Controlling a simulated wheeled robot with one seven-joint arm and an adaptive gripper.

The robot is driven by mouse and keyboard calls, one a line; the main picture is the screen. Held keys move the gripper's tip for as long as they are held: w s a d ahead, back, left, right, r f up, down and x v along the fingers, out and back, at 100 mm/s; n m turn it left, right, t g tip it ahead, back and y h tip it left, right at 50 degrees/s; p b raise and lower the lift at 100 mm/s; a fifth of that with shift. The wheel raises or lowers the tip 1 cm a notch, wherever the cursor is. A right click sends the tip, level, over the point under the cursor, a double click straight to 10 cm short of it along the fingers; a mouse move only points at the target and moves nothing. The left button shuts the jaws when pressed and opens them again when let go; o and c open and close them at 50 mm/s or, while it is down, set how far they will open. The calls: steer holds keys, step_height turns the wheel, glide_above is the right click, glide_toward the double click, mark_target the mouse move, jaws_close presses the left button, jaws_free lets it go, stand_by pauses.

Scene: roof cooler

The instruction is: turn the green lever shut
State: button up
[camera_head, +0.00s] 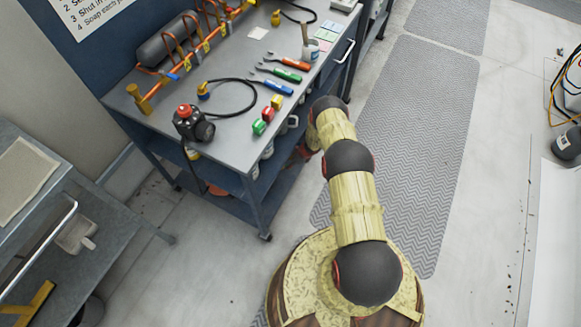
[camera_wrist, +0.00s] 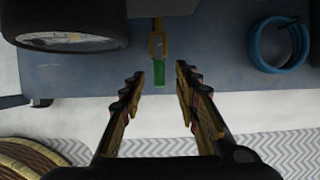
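The green lever (camera_wrist: 158,72) hangs straight down from a small brass valve (camera_wrist: 157,46) in the wrist view, at the upper middle. My gripper (camera_wrist: 159,78) is open, with one finger on each side of the lever in the picture. Clear gaps show on both sides, and neither finger touches it. I cannot tell how far the lever is beyond the fingertips. In the head view my arm reaches to the bench's right side, and the gripper is mostly hidden there; I cannot make out the green lever in that view.
The grey bench (camera_head: 225,150) holds a copper pipe manifold (camera_head: 195,60), several wrenches, a black hose (camera_head: 245,98) and a red-topped torch-like device (camera_head: 190,122). In the wrist view, a dark round body (camera_wrist: 70,40) is upper left and a blue coil (camera_wrist: 262,52) right. Matted floor (camera_head: 410,130) is clear.

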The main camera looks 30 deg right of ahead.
steer(key=shift+s+b+x, duration=0.25)
steer(key=shift+b+x, duration=0.05)
steer(key=shift+x, duration=0.9)
steer(key=shift+d, duration=0.1)
steer(key=shift+c, duration=1)
jaws_close()
